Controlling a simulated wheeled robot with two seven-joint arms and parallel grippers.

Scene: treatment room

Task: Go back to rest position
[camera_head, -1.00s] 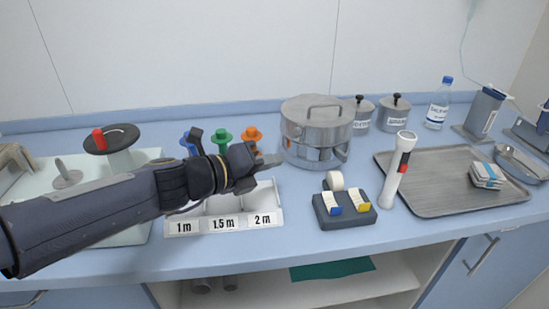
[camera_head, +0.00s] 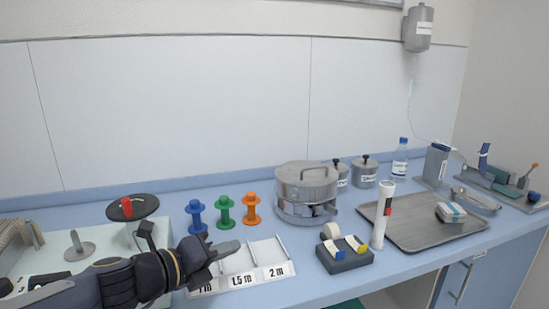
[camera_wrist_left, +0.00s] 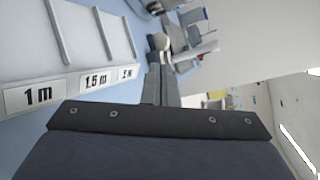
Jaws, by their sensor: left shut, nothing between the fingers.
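My left gripper (camera_head: 226,249) is shut and empty. In the head view it is in front of the white rack (camera_head: 236,266) labelled 1 m, 1.5 m and 2 m, and hides part of its left side. In the left wrist view the shut fingers (camera_wrist_left: 161,82) point away from the camera, with the rack (camera_wrist_left: 75,79) to their left. I cannot tell if the gripper touches the rack. My right gripper is not in view.
Blue (camera_head: 197,216), green (camera_head: 225,211) and orange (camera_head: 252,208) spools stand behind the rack. A steel pot (camera_head: 305,194), a tape holder (camera_head: 344,256), a flashlight (camera_head: 382,218) and a metal tray (camera_head: 400,232) stand to the right. Bare counter shows in front of the tray.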

